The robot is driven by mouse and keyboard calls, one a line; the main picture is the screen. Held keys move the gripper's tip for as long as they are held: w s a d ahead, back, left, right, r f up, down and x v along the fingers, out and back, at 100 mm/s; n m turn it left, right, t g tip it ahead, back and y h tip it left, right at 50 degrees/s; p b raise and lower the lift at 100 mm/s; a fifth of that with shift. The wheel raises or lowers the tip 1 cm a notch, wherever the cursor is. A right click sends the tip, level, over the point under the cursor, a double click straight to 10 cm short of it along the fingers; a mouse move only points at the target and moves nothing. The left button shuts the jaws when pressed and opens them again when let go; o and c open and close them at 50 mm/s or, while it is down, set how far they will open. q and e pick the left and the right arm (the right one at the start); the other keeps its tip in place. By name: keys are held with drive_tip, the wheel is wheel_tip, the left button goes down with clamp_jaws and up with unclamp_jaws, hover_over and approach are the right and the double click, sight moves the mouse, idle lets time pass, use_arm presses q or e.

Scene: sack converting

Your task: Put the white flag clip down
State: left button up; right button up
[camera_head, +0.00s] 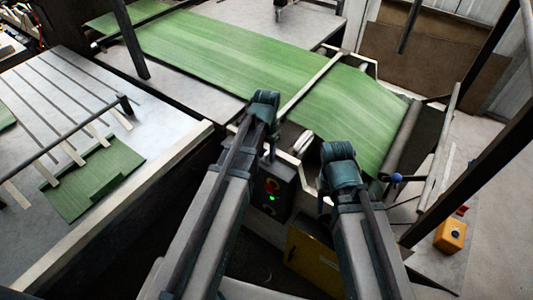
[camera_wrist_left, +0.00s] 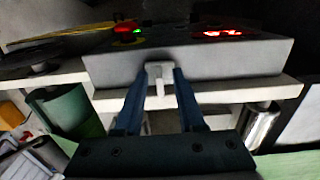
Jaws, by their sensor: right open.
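The white flag clip (camera_wrist_left: 160,76) is a small pale piece between the blue fingertips of my left gripper (camera_wrist_left: 162,82) in the left wrist view. The fingertips meet its two sides, so the gripper looks shut on it. The clip appears in front of a grey box face and pale ledge; whether it touches them I cannot tell. In the head view my left gripper (camera_head: 270,150) points down beside the control box, and the clip cannot be made out there. My right gripper (camera_head: 325,202) is open, to the right of the left one; its fingers are mostly hidden.
The control box (camera_head: 273,197) has a red button and a lit green one. A green sheet (camera_head: 240,65) runs over the machine to a roller (camera_head: 402,138). A slatted table (camera_head: 165,125) with cut green pieces is at left. A yellow box (camera_head: 450,236) is at right.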

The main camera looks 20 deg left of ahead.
sight(266, 153)
use_arm(q)
drive_tip(key=shift+r, duration=0.1)
wheel_tip(266, 153, up, 12)
drive_tip(key=p, duration=1.2)
drive_tip(key=s+d+y, duration=0.1)
drive_tip(key=s+d, duration=0.9)
drive_tip(key=s, duration=0.4)
drive_tip(key=shift+s+d+r, duration=0.15)
drive_tip(key=shift+d, duration=0.1)
use_arm(e)
wheel_tip(266, 153, up, 12)
drive_tip(key=shift+r, duration=0.15)
